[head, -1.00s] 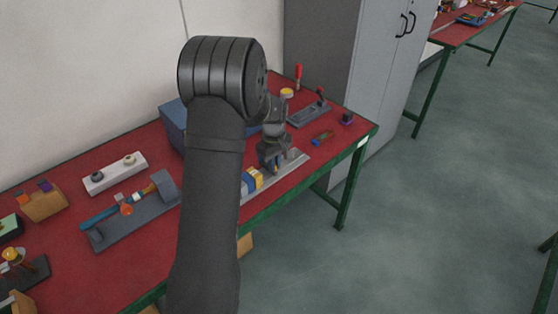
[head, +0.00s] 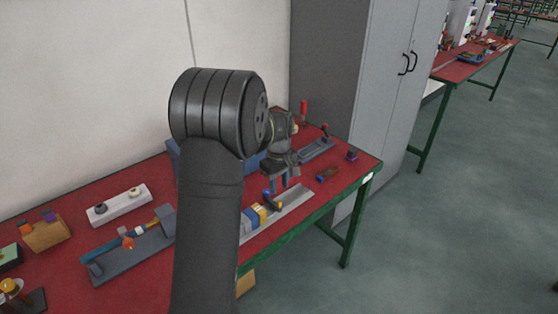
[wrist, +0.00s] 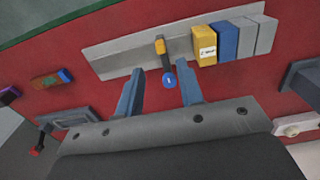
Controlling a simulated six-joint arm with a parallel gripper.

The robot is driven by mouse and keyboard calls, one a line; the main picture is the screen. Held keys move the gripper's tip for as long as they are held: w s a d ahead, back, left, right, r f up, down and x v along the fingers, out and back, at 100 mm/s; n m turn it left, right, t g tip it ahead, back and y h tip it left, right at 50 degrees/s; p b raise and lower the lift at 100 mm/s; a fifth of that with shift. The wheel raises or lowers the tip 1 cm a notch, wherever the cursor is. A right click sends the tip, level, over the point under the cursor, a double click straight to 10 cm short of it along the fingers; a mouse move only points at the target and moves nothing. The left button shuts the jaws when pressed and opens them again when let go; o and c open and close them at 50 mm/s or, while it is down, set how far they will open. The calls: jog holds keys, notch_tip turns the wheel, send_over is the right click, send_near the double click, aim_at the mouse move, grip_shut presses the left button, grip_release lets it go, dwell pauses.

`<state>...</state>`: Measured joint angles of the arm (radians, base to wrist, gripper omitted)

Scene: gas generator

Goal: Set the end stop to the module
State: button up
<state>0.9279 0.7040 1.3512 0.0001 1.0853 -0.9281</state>
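A blue module (wrist: 228,42) and grey modules (wrist: 256,36) continue the row. In the head view the end stop (head: 273,200) is just right of the modules (head: 256,215). My gripper (wrist: 158,82) is open and empty, its two blue fingers on either side of the end stop's blue end in the picture. In the head view my gripper (head: 280,184) is above the rail.
A blue and red piece (head: 328,174) and a dark small block (head: 352,155) lie right of the rail. A dark grey holder with a blue tool (head: 130,244) and a white block (head: 118,205) stand left.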

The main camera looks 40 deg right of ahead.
notch_tip(320, 180, up, 10)
jog(key=shift+r, duration=0.2)
jog(key=c, duration=0.6)
jog(key=shift+f+m, duration=0.25)
jog(key=shift+m, duration=0.25)
grip_shut()
jog(key=m+h, duration=0.4)
jog(key=m, duration=1.3)
send_over(272, 200)
jog(key=s+d, duration=0.2)
jog(key=s, duration=0.2)
notch_tip(272, 200, down, 7)
jog(key=x, duration=0.9)
jog(key=shift+w+f, duration=0.1)
jog(key=shift+w, duration=0.05)
jog(key=shift+a+f, duration=0.15)
jog(key=shift+a, duration=1.8)
